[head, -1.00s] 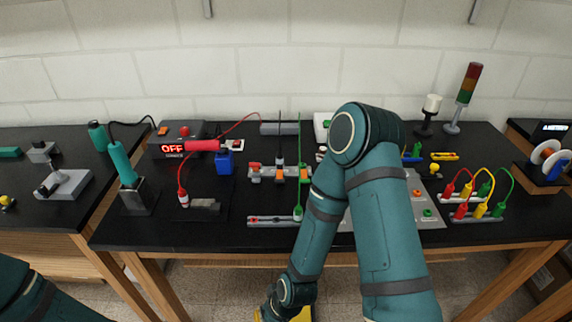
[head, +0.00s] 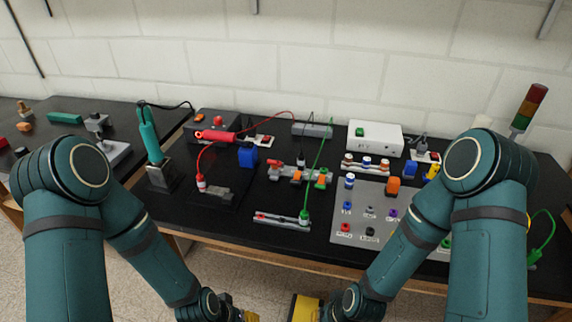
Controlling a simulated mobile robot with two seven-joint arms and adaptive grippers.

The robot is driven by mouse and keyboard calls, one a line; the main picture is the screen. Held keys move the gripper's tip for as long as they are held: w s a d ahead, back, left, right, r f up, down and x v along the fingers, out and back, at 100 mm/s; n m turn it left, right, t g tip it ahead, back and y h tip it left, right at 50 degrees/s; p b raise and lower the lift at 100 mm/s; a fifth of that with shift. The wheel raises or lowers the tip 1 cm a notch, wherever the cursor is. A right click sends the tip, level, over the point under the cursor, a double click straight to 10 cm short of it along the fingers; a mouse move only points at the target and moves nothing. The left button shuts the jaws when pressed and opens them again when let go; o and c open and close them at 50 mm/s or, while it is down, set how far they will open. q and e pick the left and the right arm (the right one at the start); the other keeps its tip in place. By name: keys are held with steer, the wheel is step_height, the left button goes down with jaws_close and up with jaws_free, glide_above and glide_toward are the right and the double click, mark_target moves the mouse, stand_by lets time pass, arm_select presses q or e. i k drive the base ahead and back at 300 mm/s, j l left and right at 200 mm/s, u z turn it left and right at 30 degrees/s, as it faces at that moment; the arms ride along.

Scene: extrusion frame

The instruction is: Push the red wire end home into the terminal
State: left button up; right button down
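A red wire end with a red and white sleeve (head: 201,184) stands upright on a dark mat, beside a low grey block (head: 217,194). Its red wire (head: 228,134) arcs up and right towards the back of the bench. A grey terminal block (head: 297,175) with orange parts sits mid-bench, with a red piece (head: 272,163) at its left end. I cannot tell whether that piece is a lever or a plug. My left gripper (head: 246,315) and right gripper (head: 305,309) are at the bottom edge, low in front of the bench, with their fingers cut off or hidden.
A green plug (head: 304,216) stands on a grey strip (head: 280,220) near the front edge, with a green wire rising from it. A grey panel (head: 346,225) with coloured buttons lies to the right.

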mark_target(201, 181)
steer(key=j+z, duration=0.2)
steer(key=z, duration=0.3)
steer(key=j+z, duration=0.25)
steer(key=z, duration=0.25)
steer(key=j+z, duration=0.15)
steer(key=j, duration=0.15)
steer(key=k+j+z, duration=0.2)
steer(key=j+z, duration=0.15)
steer(key=j, duration=0.25)
steer(key=k+j, duration=0.2)
steer(key=j, duration=0.2)
steer(key=k+j, duration=0.15)
steer(key=j, duration=0.25)
steer(key=k+j+z, duration=0.1)
steer(key=j, duration=0.3)
steer(key=k+j, duration=0.25)
steer(key=j+z, duration=0.05)
steer(key=j, duration=0.05)
